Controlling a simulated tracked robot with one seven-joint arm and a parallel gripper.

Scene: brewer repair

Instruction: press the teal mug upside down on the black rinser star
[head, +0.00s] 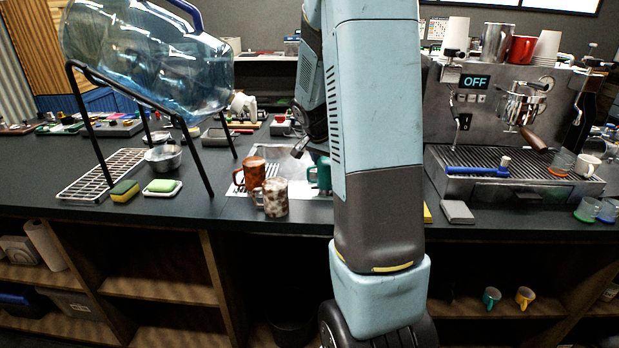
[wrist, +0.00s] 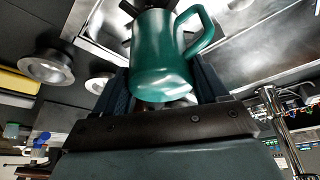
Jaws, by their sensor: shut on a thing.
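The teal mug (wrist: 158,55) is between the fingers of my gripper (wrist: 163,82) in the wrist view, its handle at the upper right. Its rounded closed end seems to face my palm. The black rinser star (wrist: 140,8) shows only in part at the top edge, by the mug's far end; whether they touch cannot be told. In the head view the teal mug (head: 322,174) is partly hidden by my arm, over the right side of the steel rinser tray (head: 290,168). The star and my gripper are hidden there.
An orange-brown mug (head: 250,172) and a speckled mug (head: 274,198) stand close left of the teal mug. A water jug (head: 150,60) on a black stand is at left, an espresso machine (head: 475,110) at right. Another teal mug (head: 491,297) is on the lower shelf.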

